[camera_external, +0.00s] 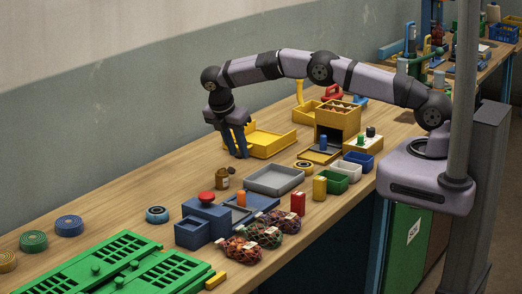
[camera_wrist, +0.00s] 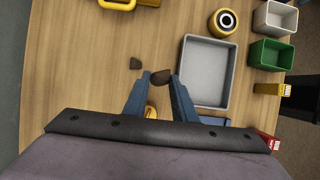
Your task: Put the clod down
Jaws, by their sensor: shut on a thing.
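My gripper (camera_wrist: 161,78) is shut on a dark brown clod (camera_wrist: 161,76), held between the tips of the blue fingers in the wrist view. The gripper (camera_external: 241,155) points down above the wooden table in the external view, in front of the yellow tray. The clod cannot be made out there. A second small dark brown patch (camera_wrist: 135,62) shows on the table left of the fingers; I cannot tell whether it is another clod or a shadow. How high the held clod is above the table is unclear.
A grey tray (camera_wrist: 183,91) lies right of the fingers and looks empty. Bare wood (camera_wrist: 85,75) lies left in the wrist view.

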